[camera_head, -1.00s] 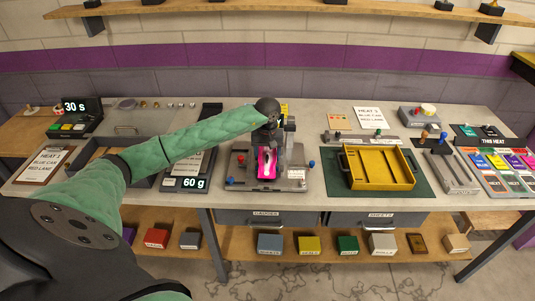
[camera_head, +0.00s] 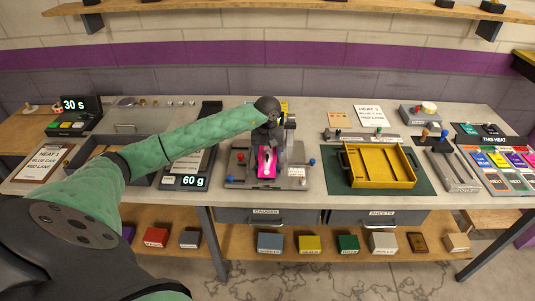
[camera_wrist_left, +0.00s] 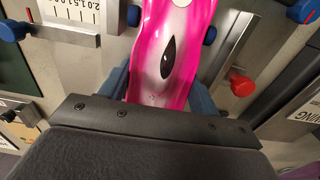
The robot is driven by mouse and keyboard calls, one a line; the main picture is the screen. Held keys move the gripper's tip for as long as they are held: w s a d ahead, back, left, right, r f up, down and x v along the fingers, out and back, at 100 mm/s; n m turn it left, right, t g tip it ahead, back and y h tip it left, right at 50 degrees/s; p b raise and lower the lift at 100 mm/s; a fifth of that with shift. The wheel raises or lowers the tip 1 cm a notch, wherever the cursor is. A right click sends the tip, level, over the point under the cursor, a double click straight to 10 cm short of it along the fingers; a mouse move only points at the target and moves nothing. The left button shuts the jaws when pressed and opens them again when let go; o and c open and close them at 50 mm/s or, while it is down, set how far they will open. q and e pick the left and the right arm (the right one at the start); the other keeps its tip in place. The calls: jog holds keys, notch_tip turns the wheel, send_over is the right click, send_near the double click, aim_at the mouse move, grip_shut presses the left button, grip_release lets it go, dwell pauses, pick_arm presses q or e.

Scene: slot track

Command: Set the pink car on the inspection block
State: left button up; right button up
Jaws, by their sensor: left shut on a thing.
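The pink car (camera_head: 266,163) has a white stripe down its middle and is at the grey fixture plate (camera_head: 236,182) in the middle of the bench. My left gripper (camera_head: 270,142) is above it, pointing down, and is shut on the car. In the left wrist view the car (camera_wrist_left: 172,50) lies between the two blue fingers. I cannot tell whether the car touches the plate. No thing in view is plainly labelled as the inspection block. My right gripper does not show.
A red knob (camera_head: 241,157) and a blue knob (camera_head: 312,162) flank the car. A yellow tray (camera_head: 378,184) on a green mat is to the right. A scale display reading 60 g (camera_head: 194,182) is to the left. The bench front is clear.

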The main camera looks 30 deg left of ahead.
pick_arm(q)
jog(key=shift+f, duration=0.15)
jog(key=o, duration=1.1)
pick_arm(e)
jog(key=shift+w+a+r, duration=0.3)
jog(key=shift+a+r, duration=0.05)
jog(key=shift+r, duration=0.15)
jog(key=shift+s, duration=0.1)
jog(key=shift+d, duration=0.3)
